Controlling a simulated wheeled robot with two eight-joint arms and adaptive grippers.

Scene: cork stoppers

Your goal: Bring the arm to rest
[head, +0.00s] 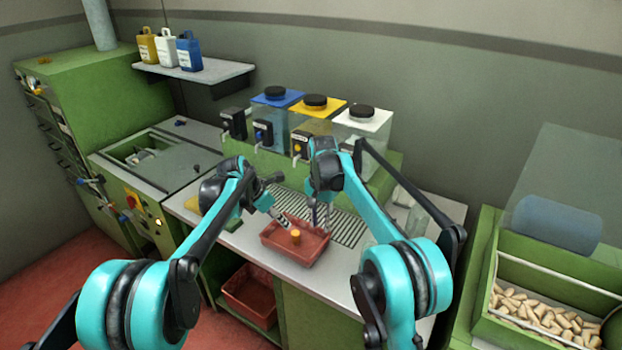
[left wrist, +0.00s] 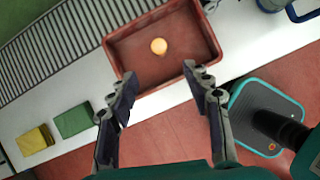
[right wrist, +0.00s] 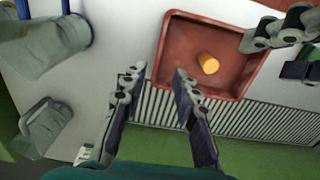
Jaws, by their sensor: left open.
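A red tray (head: 312,252) stands on the counter with one orange-tan cork stopper (head: 295,237) in it. The stopper also shows in the left wrist view (left wrist: 158,46) and in the right wrist view (right wrist: 208,63). My left gripper (left wrist: 160,75) is open and empty, above the near side of the tray. My right gripper (right wrist: 158,72) is open and empty, just beside the tray. In the head view both grippers hang close over the tray, the right one (head: 321,215) to the right of the left.
A slotted drain grate (head: 345,230) lies behind the tray. Dispensers with blue, yellow and white lids (head: 315,105) stand at the back. Yellow (left wrist: 35,140) and green (left wrist: 73,121) pads lie on the counter. A green bin (head: 480,330) of corks stands at the right.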

